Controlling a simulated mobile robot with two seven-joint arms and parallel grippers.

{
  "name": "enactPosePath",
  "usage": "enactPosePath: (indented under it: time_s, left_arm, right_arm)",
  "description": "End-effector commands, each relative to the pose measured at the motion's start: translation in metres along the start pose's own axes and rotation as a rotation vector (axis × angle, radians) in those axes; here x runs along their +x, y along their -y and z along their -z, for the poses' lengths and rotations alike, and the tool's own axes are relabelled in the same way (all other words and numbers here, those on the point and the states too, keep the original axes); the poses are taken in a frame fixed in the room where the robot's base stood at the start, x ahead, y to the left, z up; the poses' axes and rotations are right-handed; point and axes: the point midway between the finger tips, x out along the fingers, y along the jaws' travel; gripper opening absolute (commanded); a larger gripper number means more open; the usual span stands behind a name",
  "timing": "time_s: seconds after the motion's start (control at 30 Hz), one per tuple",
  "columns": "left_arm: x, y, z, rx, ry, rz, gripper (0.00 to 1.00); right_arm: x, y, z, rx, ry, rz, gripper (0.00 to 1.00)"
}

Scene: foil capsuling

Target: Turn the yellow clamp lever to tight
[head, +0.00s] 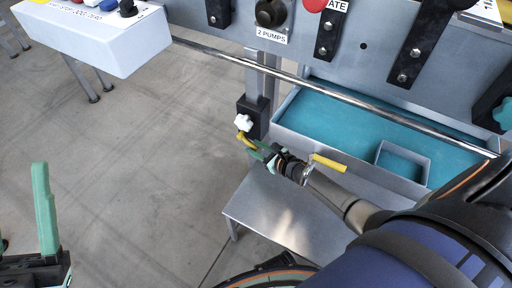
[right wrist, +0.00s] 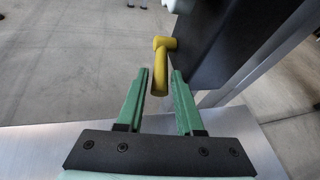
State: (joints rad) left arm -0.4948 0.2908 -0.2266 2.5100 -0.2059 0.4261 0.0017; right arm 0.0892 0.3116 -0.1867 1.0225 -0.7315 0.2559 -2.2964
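The yellow clamp lever (head: 246,139) sits on a black clamp block (head: 254,117) with a white knob (head: 243,122) on the grey post. In the right wrist view the lever (right wrist: 160,66) hangs down from the block's left side, its lower end between my fingertips, with gaps on both sides. My right gripper (head: 258,151) is open at the lever; both green fingers show in the right wrist view (right wrist: 161,76). My left gripper (head: 46,210) is at the lower left, far from the lever. Only one green finger shows clearly.
A teal-lined tray (head: 330,110) with a small bin (head: 404,160) lies right of the post. A metal rail (head: 325,86) crosses above. A control box (head: 95,35) is at upper left. A yellow handle (head: 328,163) shows beside my right wrist.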

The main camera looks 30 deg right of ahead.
Motion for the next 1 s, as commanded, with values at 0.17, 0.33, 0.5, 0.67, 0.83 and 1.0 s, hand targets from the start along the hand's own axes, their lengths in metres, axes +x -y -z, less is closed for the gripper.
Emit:
enactPosePath:
  time_s: [0.17,0.33,0.5,0.67,0.83,1.0]
  left_arm:
    - [0.002,0.0,0.002,-0.003,0.001,-0.003,0.5]
    - [0.009,0.002,0.008,0.009,0.0,-0.008,0.5]
    - [0.016,0.006,0.015,0.028,-0.001,-0.011,0.5]
    - [0.02,0.009,0.02,0.045,-0.001,-0.01,0.5]
    - [0.022,0.011,0.023,0.051,-0.001,-0.003,0.5]
    - [0.023,0.013,0.024,0.052,-0.004,0.004,0.5]
  right_arm:
    - [-0.005,0.0,-0.001,0.001,0.0,0.0,0.36]
    - [-0.028,0.0,-0.002,0.001,-0.002,0.0,0.36]
    - [-0.063,0.0,-0.002,0.0,-0.002,0.0,0.36]
    - [-0.092,0.0,-0.001,0.001,-0.002,0.0,0.36]
    - [-0.112,0.0,-0.001,0.0,-0.001,0.0,0.36]
    - [-0.12,0.0,0.0,0.0,0.0,0.0,0.36]
